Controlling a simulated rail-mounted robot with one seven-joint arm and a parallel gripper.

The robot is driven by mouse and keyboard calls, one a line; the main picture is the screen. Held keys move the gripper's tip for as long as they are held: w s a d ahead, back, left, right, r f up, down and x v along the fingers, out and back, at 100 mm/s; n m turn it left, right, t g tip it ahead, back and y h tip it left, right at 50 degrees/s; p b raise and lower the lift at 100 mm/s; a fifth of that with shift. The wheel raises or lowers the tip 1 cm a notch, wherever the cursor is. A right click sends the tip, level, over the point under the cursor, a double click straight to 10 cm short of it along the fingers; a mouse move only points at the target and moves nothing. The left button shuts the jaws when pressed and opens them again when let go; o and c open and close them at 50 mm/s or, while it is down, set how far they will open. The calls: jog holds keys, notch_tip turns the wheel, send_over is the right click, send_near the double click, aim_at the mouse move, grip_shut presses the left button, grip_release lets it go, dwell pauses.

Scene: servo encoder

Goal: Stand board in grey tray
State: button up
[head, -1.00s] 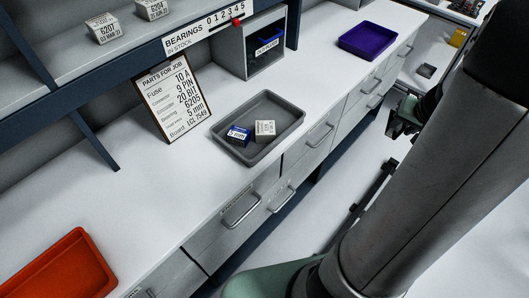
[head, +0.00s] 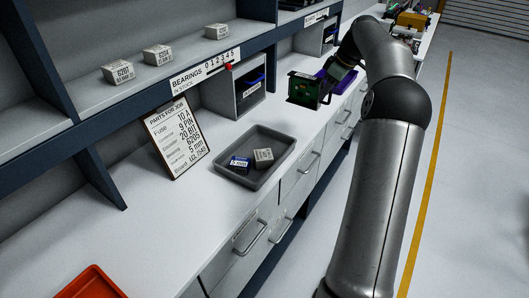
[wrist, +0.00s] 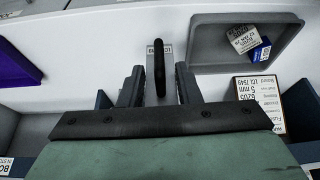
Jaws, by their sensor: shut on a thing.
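My gripper (head: 326,84) is shut on the board (head: 303,89), a small green circuit board with a dark frame. It holds the board upright above the counter, beyond the grey tray. In the wrist view the board (wrist: 159,68) shows edge-on as a thin dark strip between the two fingers of my gripper (wrist: 159,80). The grey tray (head: 270,138) lies on the counter, nearer the head camera than the gripper. It also shows at the upper right of the wrist view (wrist: 212,42). A blue box (head: 240,164) and a white box (head: 263,157) are inside it.
A purple tray (head: 347,80) lies behind the gripper. A grey bin unit (head: 222,97) and a parts list (head: 177,138) stand along the back of the counter. An orange tray (head: 92,284) is at the front left. Counter between the grey and orange trays is clear.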

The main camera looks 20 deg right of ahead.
jog(key=a+f, duration=0.8)
jog(key=a, duration=0.1)
jog(key=a+f+p, duration=0.1)
jog(key=a+f, duration=0.2)
jog(key=a, duration=0.1)
jog(key=shift+s+a+f, duration=0.25)
jog(key=shift+a+f, duration=0.05)
jog(key=shift+f, duration=0.5)
jog(key=shift+f, duration=0.1)
jog(key=o, duration=1.1)
